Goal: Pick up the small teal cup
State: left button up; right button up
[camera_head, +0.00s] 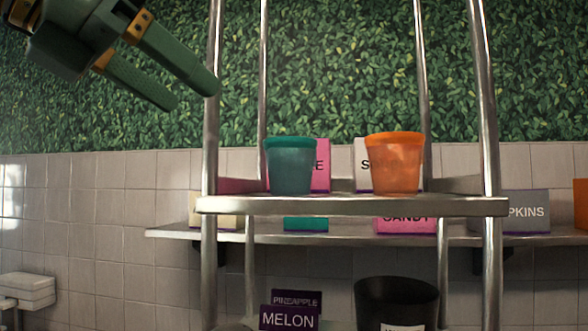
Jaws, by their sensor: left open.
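The small teal cup (290,168) stands upright on the left part of the metal rack's upper shelf (350,206). My left gripper (196,96) comes in from the top left, with its two green fingers apart and nothing between them. It is above and to the left of the teal cup, clear of it, with its fingertips by the rack's left front post. My right gripper is not in view.
An orange cup (396,163) stands right of the teal cup on the same shelf. Metal posts (487,130) frame the shelf. Labelled boxes sit behind on a wall shelf (340,236). Below are a black container (397,300) and a MELON sign (289,318).

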pick_arm(q)
jog(key=p, duration=0.1)
send_near(272, 156)
jog(key=w+d, duration=0.1)
jog(key=w, duration=0.1)
jog(key=x, duration=0.1)
jog(key=p+x, duration=0.1)
jog(key=x, duration=0.1)
jog(key=p+x, duration=0.1)
jog(key=x, duration=0.1)
jog(key=shift+s+d+f, duration=0.1)
jog(key=shift+d+f, duration=0.1)
jog(key=shift+f, duration=0.2)
jog(key=shift+w+d+f, duration=0.2)
jog(key=shift+w+d, duration=0.05)
jog(key=shift+s+a, duration=0.1)
jog(key=c, duration=0.3)
grip_shut()
jog(key=shift+o, duration=1.5)
grip_release()
